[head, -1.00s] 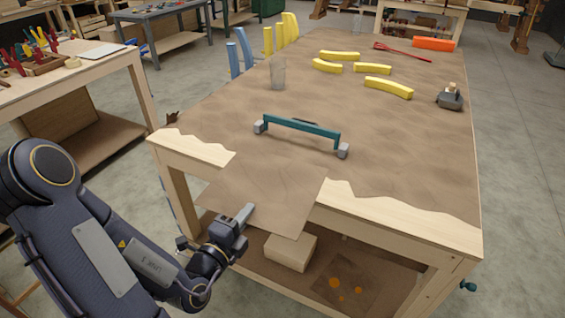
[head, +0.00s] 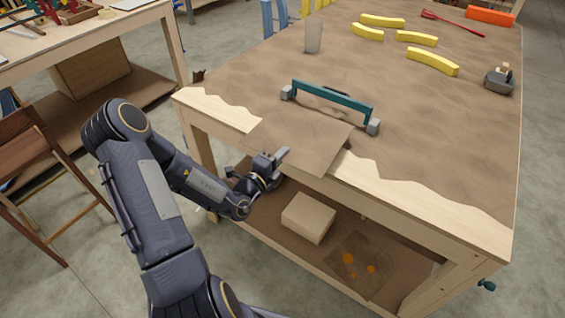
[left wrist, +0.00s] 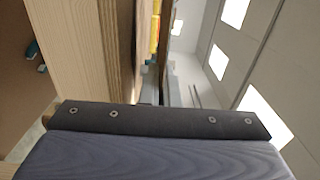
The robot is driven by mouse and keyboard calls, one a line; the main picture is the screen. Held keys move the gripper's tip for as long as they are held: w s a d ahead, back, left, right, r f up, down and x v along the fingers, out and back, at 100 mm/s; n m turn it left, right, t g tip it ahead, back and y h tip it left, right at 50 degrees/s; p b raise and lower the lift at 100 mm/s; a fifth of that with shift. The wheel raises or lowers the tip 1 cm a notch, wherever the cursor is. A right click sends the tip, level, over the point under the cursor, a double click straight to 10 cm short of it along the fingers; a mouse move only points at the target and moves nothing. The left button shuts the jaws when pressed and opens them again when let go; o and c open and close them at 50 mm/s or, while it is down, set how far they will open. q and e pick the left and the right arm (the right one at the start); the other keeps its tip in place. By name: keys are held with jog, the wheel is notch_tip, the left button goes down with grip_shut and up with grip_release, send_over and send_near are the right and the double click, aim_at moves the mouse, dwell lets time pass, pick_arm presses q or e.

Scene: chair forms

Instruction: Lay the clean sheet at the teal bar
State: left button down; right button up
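A plain brown sheet (head: 303,141) lies on the near edge of the workbench, its front part sticking out past the edge. The teal bar (head: 331,100) stands on two grey end blocks just behind the sheet, on the brown bench covering. My left gripper (head: 281,156) is at the sheet's front left edge, just outside the bench. Its fingers are too small to tell whether they pinch the sheet. The left wrist view shows the bench edge close by, with the fingers (left wrist: 163,88) partly hidden. My right gripper is out of view.
The brown covering (head: 415,135) has a torn front edge. Yellow curved pieces (head: 432,62), a glass (head: 313,37) and a grey tool (head: 499,80) stand farther back. On the lower shelf are a box (head: 308,218) and a dark sheet with orange spots (head: 360,263).

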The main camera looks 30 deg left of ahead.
pick_arm(q)
jog(key=f, duration=0.1)
jog(key=w+f, duration=0.1)
jog(key=f, duration=0.2)
jog(key=shift+w+a+f, duration=0.15)
jog(key=shift+a+f, duration=0.1)
jog(key=shift+f, duration=0.05)
jog(key=shift+f, duration=0.2)
jog(key=c, duration=1.7)
grip_release()
